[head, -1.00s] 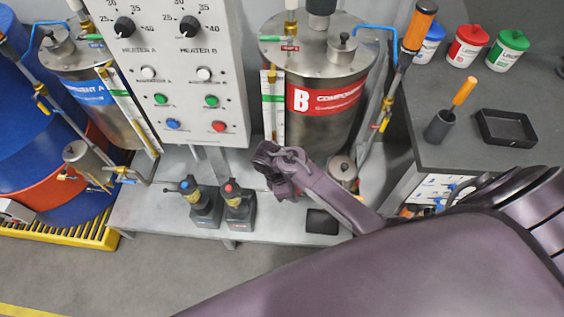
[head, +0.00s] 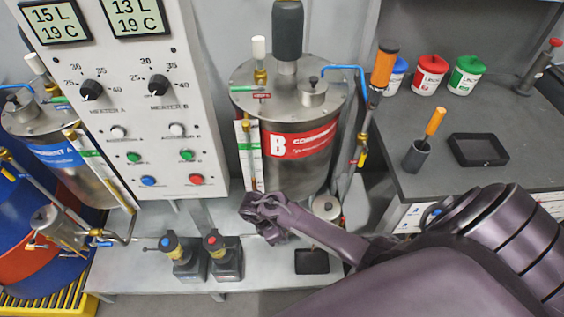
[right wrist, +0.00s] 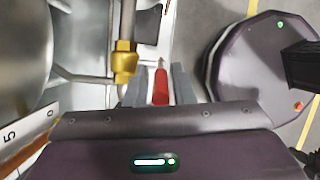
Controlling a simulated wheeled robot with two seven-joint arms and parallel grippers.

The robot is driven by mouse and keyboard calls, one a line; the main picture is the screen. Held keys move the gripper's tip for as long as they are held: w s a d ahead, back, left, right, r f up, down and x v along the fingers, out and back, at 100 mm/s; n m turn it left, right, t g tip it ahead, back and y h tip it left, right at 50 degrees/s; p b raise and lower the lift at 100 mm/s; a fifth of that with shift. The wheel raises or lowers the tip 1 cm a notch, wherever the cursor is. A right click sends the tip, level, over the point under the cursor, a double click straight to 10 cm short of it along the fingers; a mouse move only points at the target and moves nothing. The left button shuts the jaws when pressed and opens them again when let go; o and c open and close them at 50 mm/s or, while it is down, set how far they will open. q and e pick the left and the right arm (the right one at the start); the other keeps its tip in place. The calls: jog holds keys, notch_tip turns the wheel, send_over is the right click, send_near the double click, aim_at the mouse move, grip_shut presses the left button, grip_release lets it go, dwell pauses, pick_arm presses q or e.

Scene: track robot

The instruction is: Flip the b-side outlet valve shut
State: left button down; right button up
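The right wrist view shows a brass valve body (right wrist: 124,60) on a grey pipe. A red lever handle (right wrist: 160,84) stands beside it and points toward my gripper. My right gripper (right wrist: 161,92) has its grey fingers on either side of the red handle; I cannot tell whether they press on it. In the head view my right gripper (head: 262,216) is in front of the lower part of the B tank (head: 303,172), below its sight gauge (head: 248,165). The outlet valve is hidden behind the gripper there. My left gripper is not in view.
Two dark pump-like units with a blue knob (head: 170,243) and a red knob (head: 213,242) stand left of the gripper on the metal bench. The control panel (head: 130,105) rises behind them. A grey counter (head: 500,178) with a black tray (head: 478,150) is at right.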

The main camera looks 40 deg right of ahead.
jog(key=shift+c, duration=0.2)
grip_shut()
jog(key=y+p, duration=0.1)
jog(key=p, duration=0.1)
jog(key=d+r+t+y+p, duration=0.1)
jog(key=p, duration=0.2)
jog(key=shift+s, duration=0.4)
jog(key=shift+d+f+t+y+p, duration=0.1)
jog(key=shift+f+t+y+p, duration=0.2)
jog(key=shift+t+y+p, duration=0.3)
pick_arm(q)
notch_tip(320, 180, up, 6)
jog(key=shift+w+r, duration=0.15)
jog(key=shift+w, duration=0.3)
pick_arm(e)
jog(key=shift+f, duration=0.1)
jog(key=shift+o, duration=0.2)
grip_release()
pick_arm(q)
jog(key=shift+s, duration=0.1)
